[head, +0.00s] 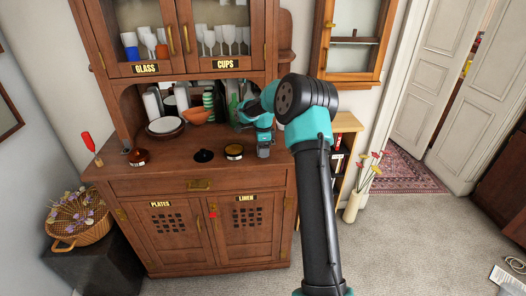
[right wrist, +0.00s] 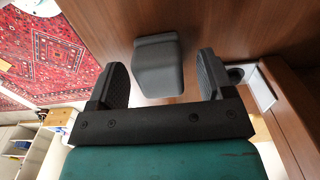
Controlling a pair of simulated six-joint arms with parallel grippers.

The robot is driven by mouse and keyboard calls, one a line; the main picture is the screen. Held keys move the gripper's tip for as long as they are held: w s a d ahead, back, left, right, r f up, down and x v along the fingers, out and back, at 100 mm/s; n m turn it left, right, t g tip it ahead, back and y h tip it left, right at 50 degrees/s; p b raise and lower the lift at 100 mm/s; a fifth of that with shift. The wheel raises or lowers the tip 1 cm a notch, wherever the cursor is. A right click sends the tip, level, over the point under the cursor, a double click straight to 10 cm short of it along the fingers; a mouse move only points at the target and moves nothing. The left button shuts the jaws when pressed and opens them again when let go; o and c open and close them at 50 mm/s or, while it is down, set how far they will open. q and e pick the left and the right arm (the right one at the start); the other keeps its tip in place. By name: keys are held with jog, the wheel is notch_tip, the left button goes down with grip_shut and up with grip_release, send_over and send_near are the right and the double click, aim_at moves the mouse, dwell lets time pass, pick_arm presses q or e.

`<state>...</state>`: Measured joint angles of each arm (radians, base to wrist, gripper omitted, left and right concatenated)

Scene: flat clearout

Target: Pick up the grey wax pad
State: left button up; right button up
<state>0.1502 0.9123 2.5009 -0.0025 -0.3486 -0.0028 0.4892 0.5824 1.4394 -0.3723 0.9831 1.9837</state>
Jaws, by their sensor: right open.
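The grey wax pad (right wrist: 158,66) shows in the right wrist view as a small dark-grey block with rounded edges, against the brown wood of the cabinet's counter. My right gripper (right wrist: 162,72) is open, with one black finger on each side of the pad and a gap on both sides. In the head view the right gripper (head: 264,150) is low over the right end of the counter, and I cannot clearly tell the pad apart from it there. My left gripper is not in view.
Plates, an orange bowl (head: 197,116) and bottles stand at the back. A small bookshelf (head: 346,125) is to the right.

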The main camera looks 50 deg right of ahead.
jog(key=c, duration=1)
jog(key=shift+r, duration=0.15)
jog(key=shift+r, duration=1.45)
jog(key=shift+s+a+r, duration=0.1)
jog(key=shift+a+r, duration=0.05)
jog(key=shift+r, duration=0.1)
jog(key=s+a+r, duration=0.1)
jog(key=s+a, duration=0.9)
jog(key=a, duration=0.1)
jog(key=shift+s+a+r, duration=0.15)
jog(key=shift+s+a, duration=0.05)
jog(key=shift+a, duration=0.15)
